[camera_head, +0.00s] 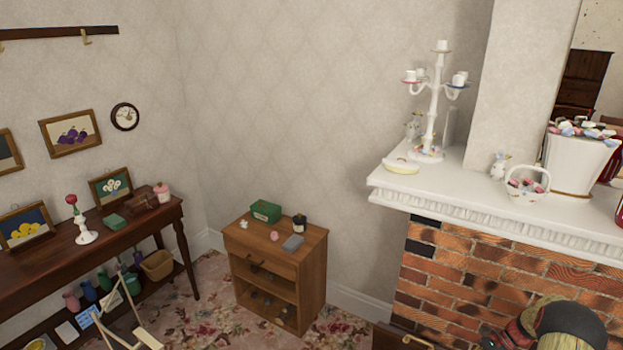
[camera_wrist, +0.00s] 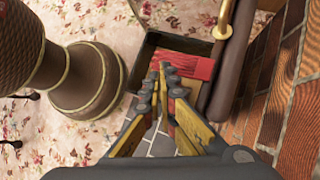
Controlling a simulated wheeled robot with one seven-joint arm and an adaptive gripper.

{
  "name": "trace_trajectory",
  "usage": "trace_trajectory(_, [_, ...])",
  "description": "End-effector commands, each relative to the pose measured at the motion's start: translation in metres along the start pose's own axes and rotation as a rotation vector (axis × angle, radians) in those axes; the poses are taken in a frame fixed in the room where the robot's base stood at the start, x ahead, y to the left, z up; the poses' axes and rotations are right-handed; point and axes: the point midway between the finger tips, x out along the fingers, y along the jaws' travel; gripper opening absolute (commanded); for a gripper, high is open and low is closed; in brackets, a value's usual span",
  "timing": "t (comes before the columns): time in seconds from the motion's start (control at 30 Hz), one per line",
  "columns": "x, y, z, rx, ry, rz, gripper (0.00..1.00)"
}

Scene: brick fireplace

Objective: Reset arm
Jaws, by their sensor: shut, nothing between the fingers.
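My gripper (camera_wrist: 166,70) shows in the wrist view with its yellow and dark fingers drawn together at the tips. It is shut and empty. It points down toward a dark open box (camera_wrist: 146,48) with something red (camera_wrist: 192,66) at it. I cannot tell the gap between the fingertips and the box. The gripper's fingers cannot be made out in the head view.
A brick fireplace (camera_head: 465,280) with a white mantel (camera_head: 455,198) stands at the right. A small wooden cabinet (camera_head: 265,250) stands mid-room, and a dark side table (camera_head: 110,238) at left. In the wrist view, a brown ribbed vase-like object (camera_wrist: 88,85) stands left of my fingers.

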Motion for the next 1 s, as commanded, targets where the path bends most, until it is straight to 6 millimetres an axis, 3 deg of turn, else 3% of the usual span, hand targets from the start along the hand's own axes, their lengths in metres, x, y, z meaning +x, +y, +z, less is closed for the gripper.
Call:
trace_trajectory(0.27, [-0.029, 0.043, 0.045, -0.297, 0.127, 0.063, 0.0])
trace_trajectory(0.6, [-0.076, 0.103, 0.146, -0.722, 0.311, 0.156, 0.0])
trace_trajectory(1.0, [-0.11, 0.189, 0.258, -1.152, 0.515, 0.243, 0.0])
